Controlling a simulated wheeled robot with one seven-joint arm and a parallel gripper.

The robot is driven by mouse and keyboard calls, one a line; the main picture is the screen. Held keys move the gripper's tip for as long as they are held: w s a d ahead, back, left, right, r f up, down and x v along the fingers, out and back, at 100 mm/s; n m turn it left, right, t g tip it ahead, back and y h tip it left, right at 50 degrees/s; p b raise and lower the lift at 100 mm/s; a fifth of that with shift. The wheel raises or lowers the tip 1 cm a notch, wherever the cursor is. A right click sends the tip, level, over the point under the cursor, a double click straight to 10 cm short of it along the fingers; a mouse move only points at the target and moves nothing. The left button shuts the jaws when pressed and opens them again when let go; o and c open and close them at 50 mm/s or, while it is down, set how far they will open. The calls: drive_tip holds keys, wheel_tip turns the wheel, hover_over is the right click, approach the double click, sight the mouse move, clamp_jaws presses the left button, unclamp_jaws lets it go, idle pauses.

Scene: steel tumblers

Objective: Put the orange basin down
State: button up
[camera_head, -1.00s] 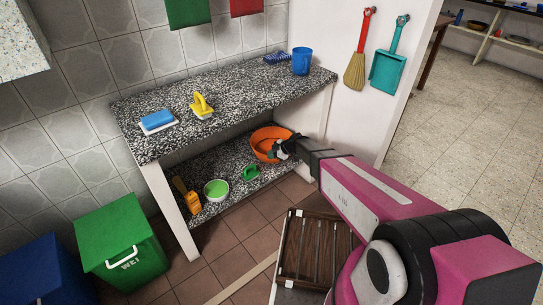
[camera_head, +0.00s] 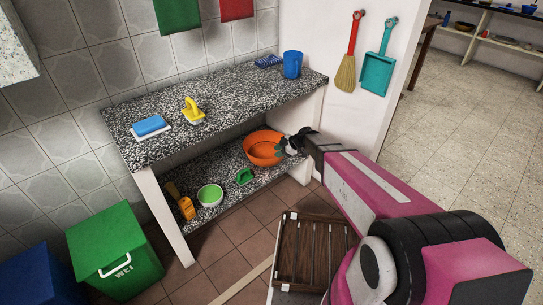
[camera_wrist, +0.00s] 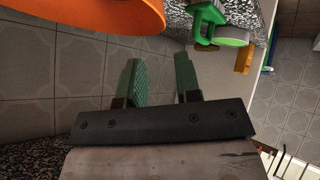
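The orange basin (camera_head: 259,151) sits on the lower speckled shelf (camera_head: 226,175), at its right end, in the head view. It looks upright and its hollow shows. My gripper (camera_head: 286,146) is at the basin's right rim. In the wrist view the basin (camera_wrist: 90,12) fills part of the upper left edge, beyond the left finger. My gripper (camera_wrist: 156,60) is open there, with a clear gap and nothing between its two green fingers. I cannot tell whether a finger still touches the rim.
The counter (camera_head: 222,105) is above. A wooden slatted crate (camera_head: 312,250) is in front, and a green bin (camera_head: 115,248) stands left.

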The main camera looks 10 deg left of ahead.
drive_tip(key=s+d+r+m+h, duration=0.3)
drive_tip(key=s+d+m, duration=0.3)
drive_tip(key=d, duration=0.4)
drive_tip(key=s+d+r+m+h, duration=0.3)
drive_tip(key=s+d+r+m, duration=0.2)
drive_tip(key=d+m, duration=0.3)
drive_tip(key=s+d+r+m+h, duration=0.3)
drive_tip(key=s+d+m, duration=0.4)
drive_tip(key=d, duration=0.6)
drive_tip(key=shift+s+d+r+m+g+h, duration=0.15)
drive_tip(key=shift+s+r+m+g+h, duration=0.15)
drive_tip(key=shift+s+r+m+g, duration=0.25)
drive_tip(key=shift+f, duration=0.1)
